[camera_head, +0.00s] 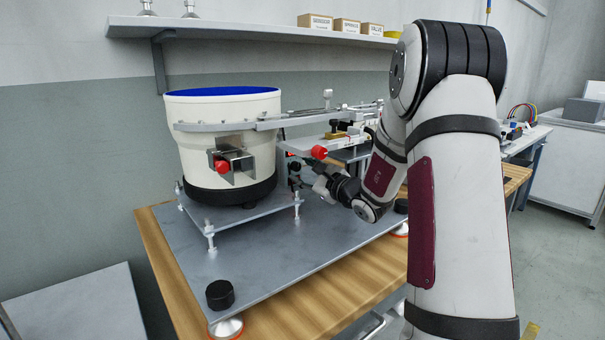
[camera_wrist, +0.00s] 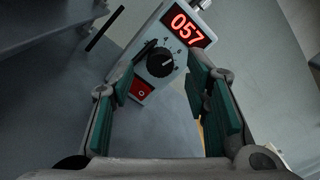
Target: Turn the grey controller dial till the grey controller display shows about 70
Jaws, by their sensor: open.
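The grey controller (camera_wrist: 143,66) shows in the wrist view, tilted in the picture, at the top centre. Its red display (camera_wrist: 187,23) reads 057. Below the display is the black dial (camera_wrist: 160,62) with a scale around it. My gripper (camera_wrist: 163,88) is open with its green-padded fingers spread left and right, and the dial shows between and beyond the fingertips. I see no contact with the dial. In the head view my gripper (camera_head: 322,186) is low beside the bowl feeder's stand, and the controller is mostly hidden there.
A red rocker switch (camera_wrist: 141,90) sits on the controller near the left finger. In the head view, a white bowl feeder (camera_head: 222,130) stands on a grey plate (camera_head: 270,262) on a wooden table (camera_head: 165,262). A feeder track (camera_head: 335,145) runs above my gripper.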

